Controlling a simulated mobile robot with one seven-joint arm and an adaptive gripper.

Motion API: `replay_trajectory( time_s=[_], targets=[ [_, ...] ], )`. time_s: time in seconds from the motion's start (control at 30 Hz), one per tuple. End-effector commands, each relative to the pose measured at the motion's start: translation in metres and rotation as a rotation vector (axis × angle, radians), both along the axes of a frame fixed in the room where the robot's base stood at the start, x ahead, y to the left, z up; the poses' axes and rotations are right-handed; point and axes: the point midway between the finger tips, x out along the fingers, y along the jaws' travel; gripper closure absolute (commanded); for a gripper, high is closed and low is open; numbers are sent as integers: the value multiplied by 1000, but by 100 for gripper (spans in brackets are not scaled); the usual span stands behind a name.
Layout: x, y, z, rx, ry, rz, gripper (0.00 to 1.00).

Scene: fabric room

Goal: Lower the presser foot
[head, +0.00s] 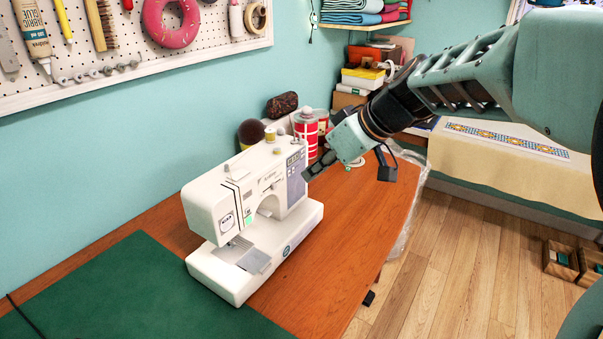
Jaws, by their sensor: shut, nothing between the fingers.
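A white sewing machine (258,205) stands upright on the wooden table, its needle end toward the front left. A small green part (248,218) shows beside the head of the machine. The presser foot area under the head is small and partly shaded, so the foot's height cannot be told. My gripper (308,176) reaches in from the upper right. It is shut and empty, with its fingertips close to the right side of the machine; whether they touch it cannot be told.
A green mat (130,295) covers the table's front left. Red-and-white cans (307,130) and a dark rounded object (251,133) stand behind the machine. The wooden table (345,255) is clear to the right of the machine. A pegboard (120,40) hangs on the wall.

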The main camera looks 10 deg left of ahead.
Motion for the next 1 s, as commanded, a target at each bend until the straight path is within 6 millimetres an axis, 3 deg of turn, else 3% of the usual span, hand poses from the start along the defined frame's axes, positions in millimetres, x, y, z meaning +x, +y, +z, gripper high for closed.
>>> replay_trajectory(
  time_s=[0.2, 0.67, 1.0],
  targets=[
    [-9, 28, -8, 48, -53, 112, 100],
    [-10, 34, -11, 50, -59, 126, 100],
    [6, 73, -54, 50, -55, 127, 100]
  ],
)
